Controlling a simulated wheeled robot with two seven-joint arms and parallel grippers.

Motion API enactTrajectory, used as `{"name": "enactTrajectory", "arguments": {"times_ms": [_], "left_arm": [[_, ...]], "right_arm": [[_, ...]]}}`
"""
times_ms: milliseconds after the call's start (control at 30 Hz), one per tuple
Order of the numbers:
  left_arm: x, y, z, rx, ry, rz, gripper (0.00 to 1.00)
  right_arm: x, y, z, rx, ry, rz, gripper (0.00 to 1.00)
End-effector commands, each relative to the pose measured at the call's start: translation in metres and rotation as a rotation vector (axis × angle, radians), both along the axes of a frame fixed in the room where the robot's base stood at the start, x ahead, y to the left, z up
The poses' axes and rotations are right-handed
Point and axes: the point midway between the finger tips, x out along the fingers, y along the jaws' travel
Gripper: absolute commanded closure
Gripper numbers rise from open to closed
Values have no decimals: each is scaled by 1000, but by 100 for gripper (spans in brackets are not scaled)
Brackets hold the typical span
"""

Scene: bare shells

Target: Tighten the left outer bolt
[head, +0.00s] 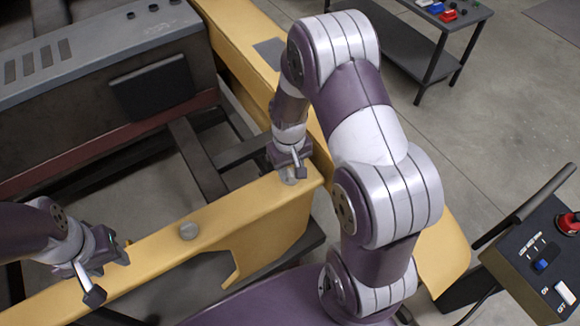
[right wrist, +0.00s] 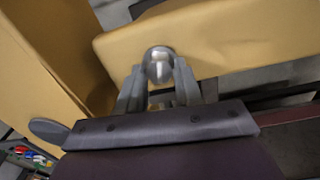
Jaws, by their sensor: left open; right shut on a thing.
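A yellow beam (head: 150,258) runs across the head view. A grey round bolt (head: 188,230) stands on its middle. A silver bolt (right wrist: 159,64) sits at the beam's right end. My right gripper (head: 292,172) is shut on that right-end bolt, with one finger on each side of it in the right wrist view. My left gripper (head: 112,252) is open above the beam's left part, apart from the middle bolt. I cannot see a left outer bolt; the left gripper and arm cover part of that end.
A grey machine housing (head: 100,50) and dark frame bars lie behind the beam. A control box (head: 540,255) with a red button stands at the right. A dark bench (head: 405,50) is at the top right. Bare floor (head: 500,130) lies between bench and control box.

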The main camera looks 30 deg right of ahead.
Motion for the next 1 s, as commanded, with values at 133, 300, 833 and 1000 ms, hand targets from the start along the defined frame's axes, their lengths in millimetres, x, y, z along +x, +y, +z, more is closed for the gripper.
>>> {"name": "enactTrajectory", "arguments": {"times_ms": [133,300,833,1000], "left_arm": [[0,0,1,0,0,0,57],[0,0,1,0,0,0,57],[0,0,0,0,0,0,57],[0,0,0,0,0,0,57]], "right_arm": [[3,-1,3,-1,-9,-136,96],[3,-1,3,-1,-9,-298,96],[3,-1,3,2,-9,-801,96],[3,-1,3,2,-9,-959,96]]}}
